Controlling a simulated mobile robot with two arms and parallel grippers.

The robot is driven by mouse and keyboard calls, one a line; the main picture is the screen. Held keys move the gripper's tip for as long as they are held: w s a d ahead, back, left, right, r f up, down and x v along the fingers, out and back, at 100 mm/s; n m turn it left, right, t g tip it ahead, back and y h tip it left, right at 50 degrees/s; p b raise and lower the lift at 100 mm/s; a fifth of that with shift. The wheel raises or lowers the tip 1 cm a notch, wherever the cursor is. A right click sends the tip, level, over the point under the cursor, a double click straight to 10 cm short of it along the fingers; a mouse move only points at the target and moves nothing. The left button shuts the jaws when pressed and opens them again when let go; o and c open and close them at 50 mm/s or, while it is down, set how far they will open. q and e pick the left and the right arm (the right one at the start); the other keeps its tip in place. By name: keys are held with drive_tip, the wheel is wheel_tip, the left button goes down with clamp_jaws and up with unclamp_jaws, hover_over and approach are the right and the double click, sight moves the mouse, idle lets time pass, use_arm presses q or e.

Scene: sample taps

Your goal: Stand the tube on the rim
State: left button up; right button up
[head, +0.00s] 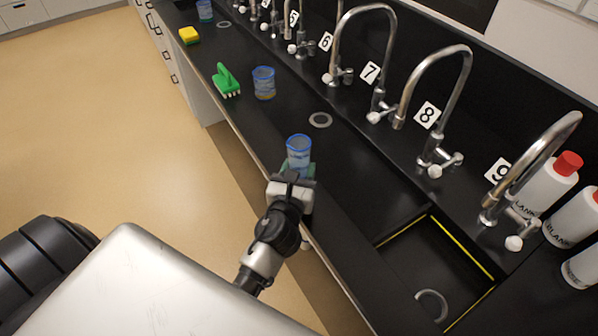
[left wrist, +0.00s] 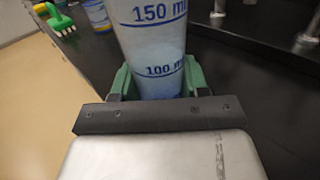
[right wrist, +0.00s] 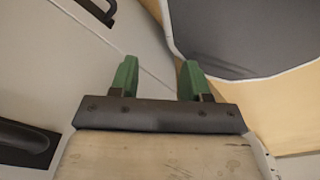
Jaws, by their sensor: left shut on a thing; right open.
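A clear tube (head: 299,150) with a blue rim and blue volume marks stands upright in my left gripper (head: 299,172). In the left wrist view the green fingers of this gripper (left wrist: 155,82) are shut around the lower part of the tube (left wrist: 154,38), and its marks read 150 and 100 ml. The gripper is over the front part of the black bench (head: 345,165). Whether the tube's base touches anything is hidden. A flat grey ring (head: 320,120) lies on the bench behind it. My right gripper (right wrist: 158,78) is open and empty, above the floor and cabinet fronts.
A similar blue-rimmed vessel (head: 264,83), a green brush (head: 226,80) and a yellow sponge (head: 189,36) stand farther along the bench. Numbered taps, such as tap 8 (head: 436,100), line the back. A sink (head: 425,262) opens at right, near white bottles (head: 550,185) with red caps.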

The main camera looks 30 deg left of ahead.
use_arm(q)
drive_tip(key=shift+f, duration=0.2)
drive_tip(key=o, duration=0.9)
drive_tip(key=shift+c, duration=0.2)
drive_tip(key=shift+o, duration=0.2)
